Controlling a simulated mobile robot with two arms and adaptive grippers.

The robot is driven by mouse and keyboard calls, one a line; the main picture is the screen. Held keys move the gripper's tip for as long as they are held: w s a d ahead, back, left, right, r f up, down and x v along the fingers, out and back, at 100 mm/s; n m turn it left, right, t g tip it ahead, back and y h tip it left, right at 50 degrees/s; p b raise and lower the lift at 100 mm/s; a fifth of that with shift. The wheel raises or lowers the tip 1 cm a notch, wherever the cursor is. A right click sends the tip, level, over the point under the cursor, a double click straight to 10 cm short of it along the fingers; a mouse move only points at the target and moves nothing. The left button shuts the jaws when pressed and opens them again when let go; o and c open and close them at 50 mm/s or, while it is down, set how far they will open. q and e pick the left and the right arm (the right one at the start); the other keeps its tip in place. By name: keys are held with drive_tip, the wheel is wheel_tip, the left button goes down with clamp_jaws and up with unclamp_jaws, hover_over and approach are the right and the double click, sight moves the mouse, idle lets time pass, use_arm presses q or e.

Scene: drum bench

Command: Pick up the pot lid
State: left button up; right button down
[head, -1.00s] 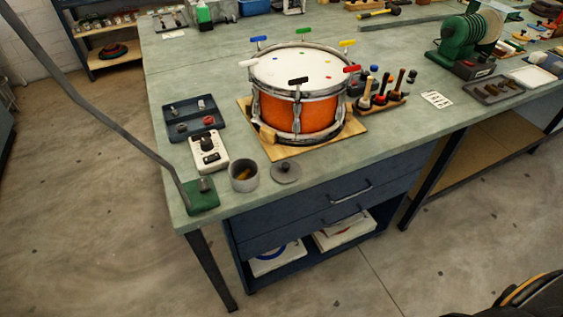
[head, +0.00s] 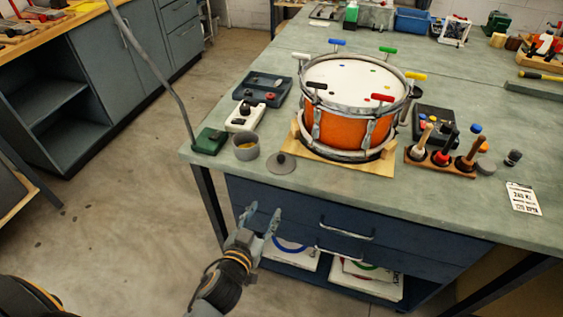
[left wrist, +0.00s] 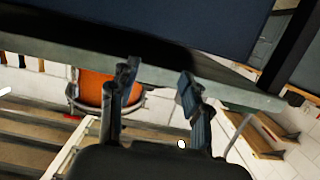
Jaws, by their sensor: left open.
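The pot lid (head: 282,163) is a flat grey disc with a small knob. It lies on the bench top near the front edge, in the head view. The grey pot (head: 246,147) stands just left of it, open, with something yellowish inside. My left gripper (head: 260,216) is open and empty, in front of the bench drawers and nearer to me than the lid. In the left wrist view its two fingers (left wrist: 157,88) are spread with nothing between them. I cannot make out the lid in the left wrist view. My right gripper is not in view.
An orange drum (head: 345,127) on a wooden base stands right behind the lid. A white control box (head: 245,117), a green block (head: 209,141) with a tall curved rod, and a dark tray (head: 262,88) stand to the left. A mallet rack (head: 440,162) is at right.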

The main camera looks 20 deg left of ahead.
use_arm(q)
drive_tip(key=t, duration=0.2)
approach(279, 160)
drive_tip(key=shift+n, duration=0.3)
drive_tip(key=w+p, duration=0.1)
drive_tip(key=w, duration=0.4)
drive_tip(key=shift+w+d+r, duration=0.1)
drive_tip(key=shift+w+r, duration=0.05)
drive_tip(key=shift+w, duration=0.55)
drive_tip(key=w, duration=0.1)
drive_tip(key=w+p, duration=0.1)
drive_tip(key=w, duration=0.2)
drive_tip(key=shift+w+d+f, duration=0.3)
drive_tip(key=shift+w, duration=0.1)
clamp_jaws()
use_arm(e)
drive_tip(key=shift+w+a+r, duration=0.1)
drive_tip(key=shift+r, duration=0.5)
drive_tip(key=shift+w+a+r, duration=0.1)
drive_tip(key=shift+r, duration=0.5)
